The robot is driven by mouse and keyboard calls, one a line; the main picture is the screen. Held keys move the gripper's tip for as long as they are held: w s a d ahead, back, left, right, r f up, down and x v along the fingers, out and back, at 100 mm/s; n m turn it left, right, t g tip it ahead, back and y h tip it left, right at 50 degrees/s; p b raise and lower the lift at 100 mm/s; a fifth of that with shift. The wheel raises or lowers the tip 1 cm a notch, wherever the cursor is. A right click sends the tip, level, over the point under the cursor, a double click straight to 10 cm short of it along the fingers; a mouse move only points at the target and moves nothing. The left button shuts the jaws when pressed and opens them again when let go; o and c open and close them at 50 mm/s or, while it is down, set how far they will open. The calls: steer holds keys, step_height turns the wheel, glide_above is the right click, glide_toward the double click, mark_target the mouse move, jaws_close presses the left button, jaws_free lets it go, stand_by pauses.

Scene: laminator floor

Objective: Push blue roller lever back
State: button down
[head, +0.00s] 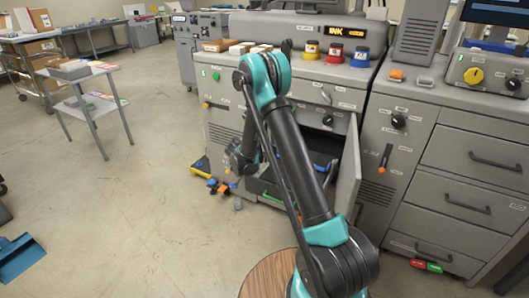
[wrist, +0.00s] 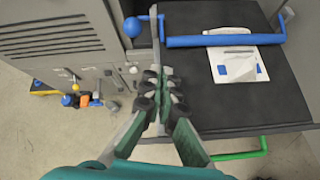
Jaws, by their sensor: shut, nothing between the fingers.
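The blue roller (wrist: 225,40) lies across a dark tray (wrist: 205,105) at the top of the wrist view. A blue ball knob (wrist: 133,27) sits at the roller's left, beside the tray's edge; I take it to be the lever's end. My gripper (wrist: 160,88) is shut and empty. It is over the tray's left edge, below the knob in the picture and apart from it. In the head view my gripper is mostly hidden by my arm, in front of the machine's open lower bay. The roller is not clear there.
A white sheet (wrist: 238,65) lies on the tray beside the roller. A green handle (wrist: 240,154) runs along the tray's near side. An open door (head: 346,170) stands at the bay's right. Small coloured parts (head: 219,187) are low at the left.

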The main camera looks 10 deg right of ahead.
step_height(320, 180, down, 5)
steer(key=w+a+n+t, duration=0.1)
steer(key=w+a+n, duration=0.2)
steer(key=shift+n+h, duration=0.3)
steer(key=shift+d, duration=0.1)
steer(key=x, duration=1)
steer(key=r, duration=0.4)
steer(key=shift+w+d, duration=0.1)
steer(key=shift+w, duration=0.2)
steer(key=shift+r, duration=0.15)
